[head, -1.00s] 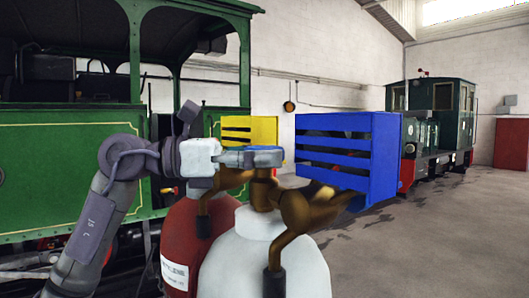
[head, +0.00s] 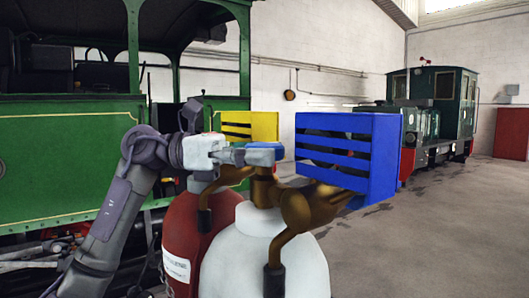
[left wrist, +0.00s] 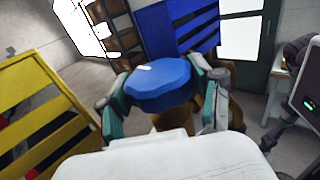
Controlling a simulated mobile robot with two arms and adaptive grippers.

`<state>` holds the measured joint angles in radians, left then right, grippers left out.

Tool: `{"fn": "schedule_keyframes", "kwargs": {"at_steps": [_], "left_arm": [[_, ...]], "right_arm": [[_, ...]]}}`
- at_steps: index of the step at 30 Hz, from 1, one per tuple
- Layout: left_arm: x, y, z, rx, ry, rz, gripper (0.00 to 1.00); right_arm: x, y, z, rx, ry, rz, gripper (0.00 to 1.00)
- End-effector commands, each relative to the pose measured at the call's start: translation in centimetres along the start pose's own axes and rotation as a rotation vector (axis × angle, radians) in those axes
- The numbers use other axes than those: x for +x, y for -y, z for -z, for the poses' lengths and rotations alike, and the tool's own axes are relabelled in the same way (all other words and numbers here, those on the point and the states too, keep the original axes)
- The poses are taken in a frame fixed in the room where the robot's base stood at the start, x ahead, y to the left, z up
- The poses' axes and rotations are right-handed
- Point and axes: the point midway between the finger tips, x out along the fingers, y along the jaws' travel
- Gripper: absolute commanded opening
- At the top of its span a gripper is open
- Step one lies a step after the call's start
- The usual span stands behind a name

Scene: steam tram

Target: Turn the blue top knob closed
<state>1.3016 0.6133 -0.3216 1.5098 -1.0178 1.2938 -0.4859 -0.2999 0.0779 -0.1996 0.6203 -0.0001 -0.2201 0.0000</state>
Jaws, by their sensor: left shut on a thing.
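The blue top knob (left wrist: 158,85) is a round, lobed disc in the left wrist view. The two fingers of my left gripper (left wrist: 163,98) stand on either side of it and are shut on it. In the head view, my left gripper (head: 262,156) is at the top of the brass valve (head: 300,204) on the white cylinder (head: 262,250). There its fingers hide most of the knob. My right gripper is not in view.
A red cylinder (head: 180,235) stands left of the white one. A blue slatted box (head: 375,150) and a yellow slatted box (head: 262,125) are close by the valve. A green steam tram (head: 70,150) fills the left. Floor at right is clear.

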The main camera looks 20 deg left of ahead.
Motion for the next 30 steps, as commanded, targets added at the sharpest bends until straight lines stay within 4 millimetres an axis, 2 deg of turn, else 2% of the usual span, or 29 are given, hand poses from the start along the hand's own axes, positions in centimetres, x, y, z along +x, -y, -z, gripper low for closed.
{"fn": "schedule_keyframes", "kwargs": {"at_steps": [2, 3, 4, 13, 17, 30], "left_arm": [[0.0, 0.0, 0.0, -0.001, 0.001, 0.001, 0.30], [0.0, 0.0, 0.0, -0.001, 0.001, 0.001, 0.70], [0.0, 0.0, 0.0, -0.001, 0.001, 0.001, 0.75], [0.0, 0.0, 0.0, -0.001, 0.000, 0.000, 0.76], [0.0, 0.0, -0.8, 0.001, 0.000, 0.000, 0.76], [0.0, 0.0, -8.5, 0.000, 0.001, 0.000, 0.76]], "right_arm": [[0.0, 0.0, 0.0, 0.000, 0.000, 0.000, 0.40], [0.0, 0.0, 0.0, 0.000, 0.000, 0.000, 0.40], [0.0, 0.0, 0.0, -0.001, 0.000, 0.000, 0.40], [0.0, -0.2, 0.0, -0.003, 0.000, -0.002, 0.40], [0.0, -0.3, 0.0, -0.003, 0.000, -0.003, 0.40], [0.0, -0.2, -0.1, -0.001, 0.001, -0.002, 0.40]]}}
